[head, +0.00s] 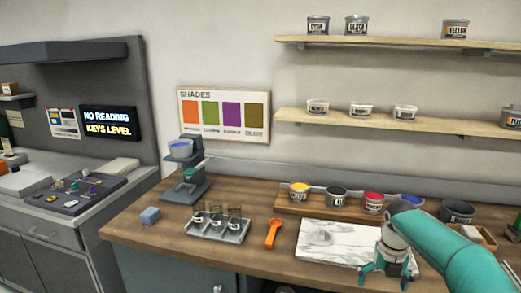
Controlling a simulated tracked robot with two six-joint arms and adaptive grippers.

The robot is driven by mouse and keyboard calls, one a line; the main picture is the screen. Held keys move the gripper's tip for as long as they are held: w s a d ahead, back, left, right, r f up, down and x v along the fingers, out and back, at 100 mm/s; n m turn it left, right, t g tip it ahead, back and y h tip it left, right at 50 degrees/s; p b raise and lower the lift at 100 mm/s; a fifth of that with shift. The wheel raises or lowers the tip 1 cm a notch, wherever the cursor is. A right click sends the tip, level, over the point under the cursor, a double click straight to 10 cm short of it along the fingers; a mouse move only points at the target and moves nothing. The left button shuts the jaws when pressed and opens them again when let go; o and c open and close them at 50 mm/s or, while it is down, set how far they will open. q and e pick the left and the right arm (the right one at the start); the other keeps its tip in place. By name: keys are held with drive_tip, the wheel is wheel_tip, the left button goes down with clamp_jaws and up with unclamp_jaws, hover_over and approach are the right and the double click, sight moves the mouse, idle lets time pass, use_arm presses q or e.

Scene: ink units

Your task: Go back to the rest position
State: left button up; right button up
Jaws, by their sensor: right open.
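My right gripper (386,278) is open at the lower right, over the front edge of a white marbled slab (330,238). I see nothing between its fingers, though their tips are near the bottom edge of the picture. My teal right arm comes in from the right and covers part of the bench. My left gripper is not in view.
The wooden bench holds ink pots (299,191) on a board, an orange scoop (273,233), a tray of glass jars (218,230), a blue block (150,215) and a grey stand (184,170). Shelves (400,121) hang behind. Bare wood lies left of the slab.

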drive_tip(key=s+a+f+m+g+y, duration=0.2)
drive_tip(key=s+a+f+m, duration=0.3)
drive_tip(key=s+f, duration=0.55)
drive_tip(key=s+a+f+m+g+y, duration=0.1)
drive_tip(key=s+a+f+m+g, duration=0.15)
drive_tip(key=s+a+f, duration=0.75)
drive_tip(key=s+a+f+m+t, duration=0.2)
drive_tip(key=s+f+m, duration=0.2)
drive_tip(key=m, duration=1)
drive_tip(key=s+a+f+m+t+y, duration=0.1)
drive_tip(key=s+f+m, duration=0.3)
drive_tip(key=m, duration=0.9)
drive_tip(key=shift+s+a+m+t, duration=0.35)
drive_tip(key=shift+s+a+t, duration=0.25)
drive_tip(key=shift+s, duration=0.6)
drive_tip(key=shift+d, duration=0.1)
